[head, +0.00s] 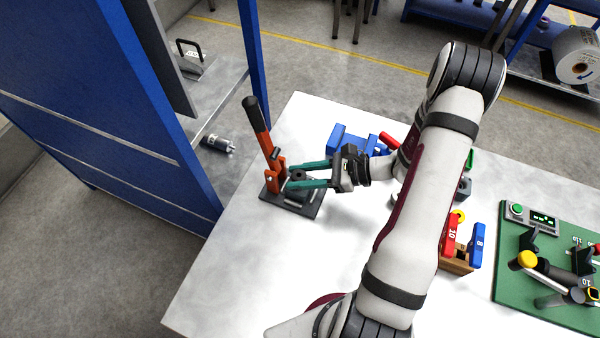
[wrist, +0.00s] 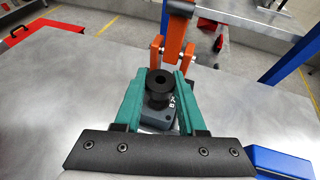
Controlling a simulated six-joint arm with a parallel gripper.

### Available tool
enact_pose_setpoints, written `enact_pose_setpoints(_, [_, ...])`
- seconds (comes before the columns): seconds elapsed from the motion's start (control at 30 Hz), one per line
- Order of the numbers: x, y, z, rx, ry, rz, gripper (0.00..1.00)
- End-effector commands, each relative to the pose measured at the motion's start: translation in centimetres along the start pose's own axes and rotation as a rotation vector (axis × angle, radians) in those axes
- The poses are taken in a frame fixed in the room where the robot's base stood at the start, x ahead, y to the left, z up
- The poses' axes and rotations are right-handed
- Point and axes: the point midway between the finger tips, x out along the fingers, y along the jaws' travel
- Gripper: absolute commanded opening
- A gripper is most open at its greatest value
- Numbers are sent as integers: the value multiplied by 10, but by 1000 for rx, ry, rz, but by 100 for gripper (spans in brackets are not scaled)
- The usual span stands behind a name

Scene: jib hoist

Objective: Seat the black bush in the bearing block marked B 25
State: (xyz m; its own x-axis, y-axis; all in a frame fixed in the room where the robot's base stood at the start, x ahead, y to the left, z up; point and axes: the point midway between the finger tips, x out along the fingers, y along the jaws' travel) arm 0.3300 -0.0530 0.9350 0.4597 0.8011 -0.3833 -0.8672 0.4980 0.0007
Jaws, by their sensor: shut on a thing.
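The black bush (wrist: 159,80), a flanged piece with a centre hole, is between the teal fingers of my gripper (wrist: 162,78) in the wrist view. My gripper is shut on it. Below it is a grey-blue bearing block (wrist: 150,118), with a partly hidden white marking in which a B shows. The bush is upright over the block; I cannot tell whether its lower end has entered the bore. In the head view, my gripper (head: 309,174) reaches left to the orange lever press (head: 268,150) on its dark base plate (head: 290,203), and the fingers partly hide the block.
A blue block (head: 350,143) stands behind my gripper. A rack with red and blue pieces (head: 460,245) and a green board with fixtures (head: 545,280) are at the right. A blue cabinet (head: 90,110) stands left of the table. The table front is clear.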

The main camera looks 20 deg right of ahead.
Motion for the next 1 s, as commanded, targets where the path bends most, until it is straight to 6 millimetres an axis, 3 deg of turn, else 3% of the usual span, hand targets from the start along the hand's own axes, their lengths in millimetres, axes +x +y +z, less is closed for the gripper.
enact_pose_setpoints(1.0, [6,0,-13,0,0,0,0])
